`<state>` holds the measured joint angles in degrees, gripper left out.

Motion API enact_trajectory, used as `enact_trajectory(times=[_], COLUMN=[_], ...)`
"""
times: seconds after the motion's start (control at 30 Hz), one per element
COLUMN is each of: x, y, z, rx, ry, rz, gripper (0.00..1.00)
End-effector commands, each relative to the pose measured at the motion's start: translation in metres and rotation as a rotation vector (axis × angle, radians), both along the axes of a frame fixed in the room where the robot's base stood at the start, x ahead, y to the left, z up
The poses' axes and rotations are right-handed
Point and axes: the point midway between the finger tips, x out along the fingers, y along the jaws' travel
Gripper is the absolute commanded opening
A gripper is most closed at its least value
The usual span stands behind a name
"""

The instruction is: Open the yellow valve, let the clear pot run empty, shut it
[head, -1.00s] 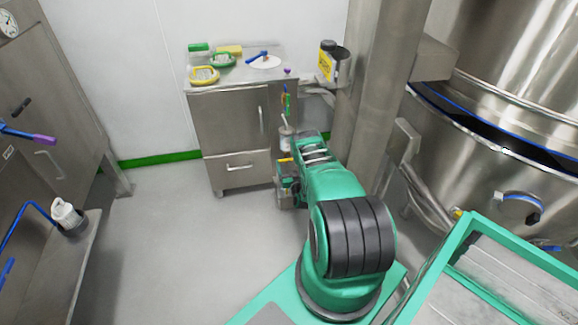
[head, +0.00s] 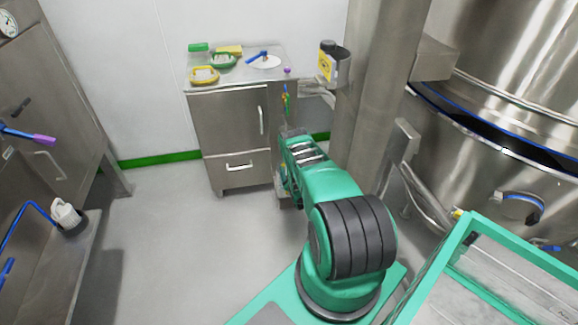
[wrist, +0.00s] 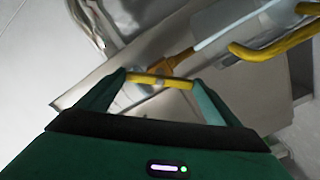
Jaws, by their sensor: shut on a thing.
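In the wrist view my gripper (wrist: 160,80) has its two green fingers on either side of a yellow handle bar (wrist: 155,80), which spans the space between the fingertips. It appears to be the yellow valve's handle. An orange-yellow stem (wrist: 178,60) rises from the bar, and a pale thin rod or tube runs from it to the upper right. The clear pot cannot be made out clearly in the wrist view, and my arm covers that spot in the head view. The pot's level and the valve's position cannot be told. My gripper is hidden in the head view.
A steel cabinet (head: 228,120) stands behind my arm, with brushes and a white dish (head: 266,62) on top. A steel column (head: 375,90) and a large vessel (head: 500,120) are at right. A curved yellow bar (wrist: 270,48) lies right of the stem.

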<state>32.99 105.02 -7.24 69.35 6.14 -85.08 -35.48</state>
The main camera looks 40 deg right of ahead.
Motion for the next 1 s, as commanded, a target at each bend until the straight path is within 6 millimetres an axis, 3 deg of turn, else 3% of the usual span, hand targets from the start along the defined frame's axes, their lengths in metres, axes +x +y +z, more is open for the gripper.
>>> enact_trajectory(times=[0.5,1.0], x=[0.0005,0.0014], y=[0.0047,0.0057], z=[-0.0034,-0.0035], rx=[-0.377,-0.538], ry=[0.236,0.333], rz=[0.005,0.006], gripper=[0.64,0.64])
